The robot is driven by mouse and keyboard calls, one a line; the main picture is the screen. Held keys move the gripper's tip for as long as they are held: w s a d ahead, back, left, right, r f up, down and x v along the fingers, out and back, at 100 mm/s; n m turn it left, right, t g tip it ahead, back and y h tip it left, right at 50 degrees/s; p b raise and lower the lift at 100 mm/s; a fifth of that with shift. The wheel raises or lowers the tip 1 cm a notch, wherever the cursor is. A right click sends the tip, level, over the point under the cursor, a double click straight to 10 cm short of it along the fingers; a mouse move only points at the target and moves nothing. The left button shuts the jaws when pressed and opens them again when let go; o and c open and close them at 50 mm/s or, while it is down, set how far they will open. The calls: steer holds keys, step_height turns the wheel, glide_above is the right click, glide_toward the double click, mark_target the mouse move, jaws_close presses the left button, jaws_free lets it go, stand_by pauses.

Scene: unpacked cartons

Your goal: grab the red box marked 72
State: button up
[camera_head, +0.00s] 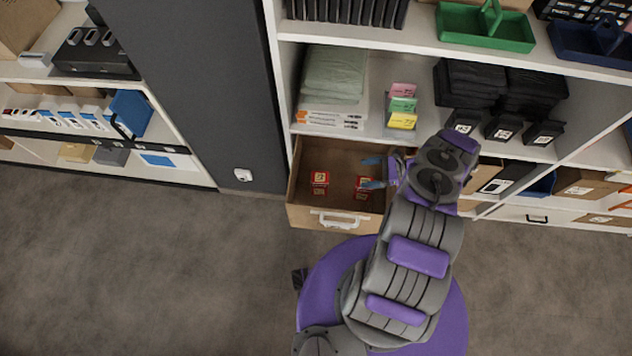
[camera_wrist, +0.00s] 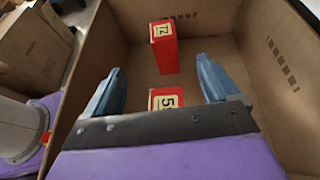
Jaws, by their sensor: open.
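The red box marked 72 (camera_wrist: 164,52) stands upright in the open cardboard-brown drawer, beyond my fingertips in the wrist view. A second red box (camera_wrist: 166,98), its label starting with 5 and partly hidden, is nearer, between my fingers and by the gripper's edge. My gripper (camera_wrist: 160,66) is open, with a blue finger on either side and nothing held. In the head view, my gripper (camera_head: 373,172) reaches into the drawer from the right. A left red box (camera_head: 320,178) and a right red box (camera_head: 364,184) show there; their numbers are too small to read.
The drawer (camera_head: 302,216) has walls on all sides and a white handle (camera_head: 338,219) at its front. A shelf (camera_head: 375,135) with paper stacks and dark boxes stands above it. Other drawers and cartons lie right. The grey floor at left is clear.

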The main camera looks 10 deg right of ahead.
steer(key=b, duration=0.2)
glide_toward(321, 177)
steer(key=s+x, duration=0.1)
steer(key=x, duration=0.2)
steer(key=shift+w+b+x, duration=0.2)
steer(key=shift+b+x, duration=0.35)
steer(key=shift+x, duration=0.7)
steer(key=shift+w+b+x, duration=0.2)
steer(key=shift+b+x, duration=0.3)
steer(key=shift+x, duration=0.75)
steer(key=shift+w+f, duration=0.1)
steer(key=shift+f, duration=0.1)
steer(key=c, duration=1.6)
steer(key=shift+o, duration=0.2)
steer(key=shift+r, duration=0.15)
